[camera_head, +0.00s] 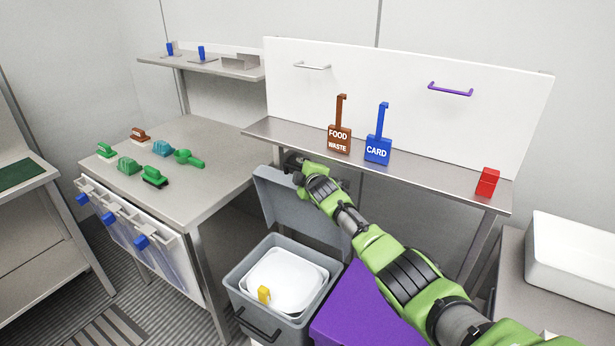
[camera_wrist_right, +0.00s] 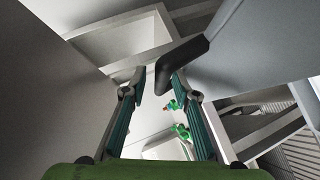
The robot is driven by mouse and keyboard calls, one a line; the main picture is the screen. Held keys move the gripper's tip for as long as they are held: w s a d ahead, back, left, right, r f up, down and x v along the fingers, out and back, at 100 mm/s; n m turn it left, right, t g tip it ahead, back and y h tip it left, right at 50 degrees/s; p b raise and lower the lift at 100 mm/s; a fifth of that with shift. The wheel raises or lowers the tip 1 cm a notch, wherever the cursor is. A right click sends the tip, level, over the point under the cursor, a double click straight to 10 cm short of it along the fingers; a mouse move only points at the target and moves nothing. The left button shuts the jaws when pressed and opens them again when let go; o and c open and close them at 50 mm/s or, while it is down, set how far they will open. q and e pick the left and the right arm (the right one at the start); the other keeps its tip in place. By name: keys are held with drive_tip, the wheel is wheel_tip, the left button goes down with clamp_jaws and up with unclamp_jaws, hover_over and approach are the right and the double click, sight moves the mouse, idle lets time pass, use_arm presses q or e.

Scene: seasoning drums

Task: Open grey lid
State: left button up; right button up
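The grey bin (camera_head: 240,290) stands under the shelf with its grey lid (camera_head: 283,200) raised and tilted back, so the bin's mouth is uncovered. A white tub (camera_head: 283,268) and a yellow piece (camera_head: 264,293) are inside. My right gripper (camera_head: 293,165) is at the lid's upper edge, partly hidden by its wrist. In the right wrist view my right gripper (camera_wrist_right: 159,84) has its fingers apart, with a dark handle (camera_wrist_right: 181,62) reaching between the tips, close to the right one. The left gripper does not show.
A purple lid (camera_head: 352,310) is beside the grey bin under my right arm. The left table (camera_head: 190,140) holds several brushes.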

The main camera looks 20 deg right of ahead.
drive_tip(key=v, duration=1.1)
drive_tip(key=shift+r, duration=0.15)
drive_tip(key=shift+s+a, duration=0.1)
drive_tip(key=shift+s, duration=0.05)
idle(0.3)
